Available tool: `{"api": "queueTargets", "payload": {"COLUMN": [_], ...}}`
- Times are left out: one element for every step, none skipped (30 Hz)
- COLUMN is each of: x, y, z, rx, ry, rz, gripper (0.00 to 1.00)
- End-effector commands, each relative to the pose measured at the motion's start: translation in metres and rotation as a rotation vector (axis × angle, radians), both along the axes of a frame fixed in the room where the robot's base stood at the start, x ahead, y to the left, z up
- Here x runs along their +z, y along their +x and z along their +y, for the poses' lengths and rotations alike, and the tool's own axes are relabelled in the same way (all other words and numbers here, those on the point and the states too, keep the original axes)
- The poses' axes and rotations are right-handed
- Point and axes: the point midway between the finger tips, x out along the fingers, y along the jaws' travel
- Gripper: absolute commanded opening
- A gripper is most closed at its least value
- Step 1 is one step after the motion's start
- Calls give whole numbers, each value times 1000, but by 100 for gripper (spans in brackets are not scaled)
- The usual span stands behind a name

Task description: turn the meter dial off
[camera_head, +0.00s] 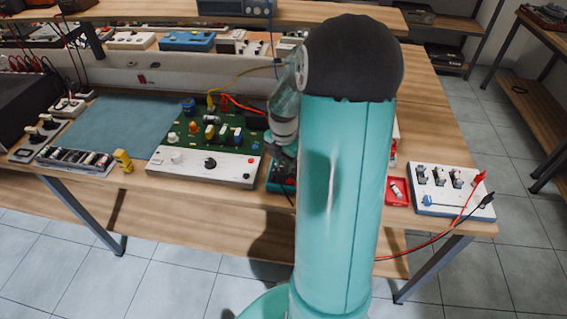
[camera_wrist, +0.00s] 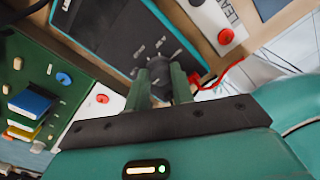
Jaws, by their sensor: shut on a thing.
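The meter (camera_wrist: 112,38) is dark-faced with a teal edge and lies on the wooden bench, seen tilted in the wrist view. Its dial (camera_wrist: 158,66) sits among small white markings, which are too small to read surely. My gripper (camera_wrist: 160,74) is over the dial with its two green fingers on either side, shut on it. In the head view a corner of the meter (camera_head: 280,178) shows below my gripper (camera_head: 282,150). My arm hides most of the meter there, and the dial's exact pointing cannot be told.
A green circuit board on a white panel (camera_head: 205,165) stands close left of the meter. A red tray (camera_head: 397,191) and a white switch box (camera_head: 450,190) with red and black leads are to the right. A blue-green mat (camera_head: 120,125) lies further left.

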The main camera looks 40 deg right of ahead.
Motion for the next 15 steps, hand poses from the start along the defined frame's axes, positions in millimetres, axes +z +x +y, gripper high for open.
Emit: {"api": "queueTargets", "payload": {"x": [1, 1, 1, 1, 1, 1, 1, 1, 1, 1, 1, 1, 1, 1, 1], "y": [1, 1, 1, 1, 1, 1, 1, 1, 1, 1, 1, 1, 1, 1, 1], "z": [0, 0, 0, 0, 0, 0, 0, 0, 0, 0, 0, 0, 0, 0, 0], "rx": [4, 6, 7, 7, 7, 7, 7, 7, 7, 7, 7, 7, 7, 6, 6], "ry": [-1, -1, -1, -1, -1, -1, -1, -1, -1, -1, -1, -1, -1, -1, -1], "rz": [-2, -2, -2, -2, -2, -2, -2, -2, -2, -2, -2, -2, -2, -2, -2], "gripper": [1, 1, 1, 1, 1, 1, 1, 1, 1, 1, 1, 30, 36, 42, 46]}}
